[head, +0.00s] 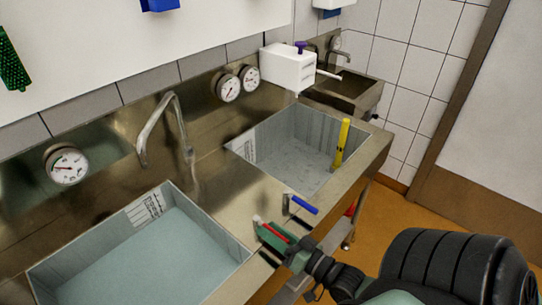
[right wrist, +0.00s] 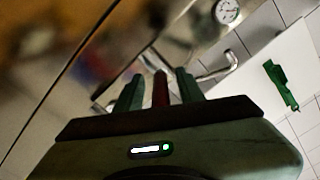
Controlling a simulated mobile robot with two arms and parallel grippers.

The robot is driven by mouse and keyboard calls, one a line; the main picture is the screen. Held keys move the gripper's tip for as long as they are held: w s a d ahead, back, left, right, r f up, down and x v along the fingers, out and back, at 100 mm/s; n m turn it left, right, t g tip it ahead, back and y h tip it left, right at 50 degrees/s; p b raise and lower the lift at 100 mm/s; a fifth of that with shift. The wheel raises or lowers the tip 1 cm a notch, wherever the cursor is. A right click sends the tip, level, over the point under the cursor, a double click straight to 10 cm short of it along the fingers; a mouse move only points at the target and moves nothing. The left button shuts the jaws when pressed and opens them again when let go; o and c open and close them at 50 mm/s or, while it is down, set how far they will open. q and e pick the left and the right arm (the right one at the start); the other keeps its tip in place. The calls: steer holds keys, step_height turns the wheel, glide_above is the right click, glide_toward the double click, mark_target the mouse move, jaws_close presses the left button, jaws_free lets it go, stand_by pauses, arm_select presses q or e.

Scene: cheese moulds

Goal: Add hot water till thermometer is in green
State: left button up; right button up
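A yellow stick-shaped thermometer (head: 341,141) leans upright in the right basin (head: 248,138); its reading is too small to make out. A red-handled lever (head: 280,231) and a blue-handled lever (head: 303,205) sit at the counter's front edge between the basins. My right gripper (head: 265,234) is at the red lever. In the right wrist view, its green fingers (right wrist: 158,82) stand on either side of the red handle (right wrist: 160,92), with gaps showing on both sides. A curved tap (head: 162,115) rises behind the counter. My left gripper is not in view.
The left basin (head: 213,230) holds bluish water. Round dials (head: 67,165) (head: 228,87) (head: 249,79) are on the steel backsplash. A white box (head: 286,68) is at the back right, near a small sink (head: 352,92). Orange floor is open at the right.

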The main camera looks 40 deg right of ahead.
steer(key=s+d+b, duration=0.1)
steer(key=s, duration=0.6)
steer(key=shift+s+b, duration=0.4)
stand_by(2.1)
